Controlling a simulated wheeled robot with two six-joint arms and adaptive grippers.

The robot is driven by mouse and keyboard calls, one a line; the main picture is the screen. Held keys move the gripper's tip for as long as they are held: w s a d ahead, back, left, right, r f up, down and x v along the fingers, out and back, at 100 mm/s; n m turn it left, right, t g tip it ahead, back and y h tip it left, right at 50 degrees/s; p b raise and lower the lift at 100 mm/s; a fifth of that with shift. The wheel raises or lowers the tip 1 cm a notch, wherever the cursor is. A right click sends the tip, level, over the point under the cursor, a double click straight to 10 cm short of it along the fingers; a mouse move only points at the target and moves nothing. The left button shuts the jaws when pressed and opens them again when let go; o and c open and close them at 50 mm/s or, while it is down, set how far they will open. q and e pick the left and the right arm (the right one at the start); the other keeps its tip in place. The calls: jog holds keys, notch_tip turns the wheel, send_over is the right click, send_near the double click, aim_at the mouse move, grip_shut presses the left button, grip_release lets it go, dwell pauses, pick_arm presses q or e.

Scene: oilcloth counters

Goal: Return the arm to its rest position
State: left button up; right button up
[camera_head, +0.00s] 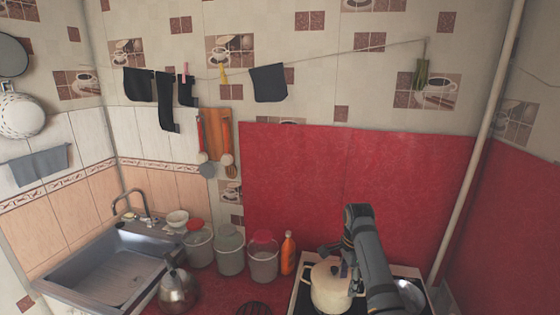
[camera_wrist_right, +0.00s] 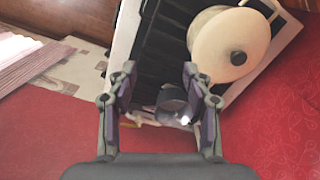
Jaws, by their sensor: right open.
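My right arm (camera_head: 370,262) comes up from the lower right in the head view and bends over the stove, in front of part of the cream pot. Its gripper (camera_wrist_right: 159,75) is open and empty in the wrist view, with its two fingers well apart. The cream lidded pot (camera_wrist_right: 229,46) is beyond the right finger, and the same pot (camera_head: 328,288) stands on the stove in the head view. A small dark round vessel (camera_wrist_right: 172,98) shows between the fingers, apparently below them. My left gripper is not in view.
The white stove (camera_head: 302,298) also holds a metal pan (camera_head: 411,294). An orange bottle (camera_head: 288,253) and several lidded canisters (camera_head: 230,258) stand left of it. A kettle (camera_head: 178,288) and sink (camera_head: 95,285) are farther left. A pale pipe (camera_head: 478,140) rises at right.

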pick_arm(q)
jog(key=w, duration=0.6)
pick_arm(e)
jog(key=s+d+f+n+t, duration=0.2)
jog(key=s+d+f+n, duration=0.2)
jog(key=s+f+n, duration=0.7)
jog(key=s+r+n+t, duration=0.15)
jog(key=s+n, duration=0.45)
jog(key=s, duration=1.3)
jog(key=s+d+f+b, duration=0.1)
jog(key=f+b, duration=0.2)
jog(key=f, duration=0.8)
jog(key=s+d+f+g+h+b, duration=0.1)
jog(key=f+b, duration=0.1)
jog(key=f, duration=1)
jog(key=s+d+f+b, duration=0.1)
jog(key=f+b, duration=0.2)
jog(key=f, duration=0.8)
pick_arm(q)
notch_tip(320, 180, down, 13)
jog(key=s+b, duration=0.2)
jog(key=b, duration=0.3)
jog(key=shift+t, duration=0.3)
pick_arm(e)
jog(key=s+d+f+g, duration=0.1)
jog(key=s+f, duration=1.7)
jog(key=f, duration=0.4)
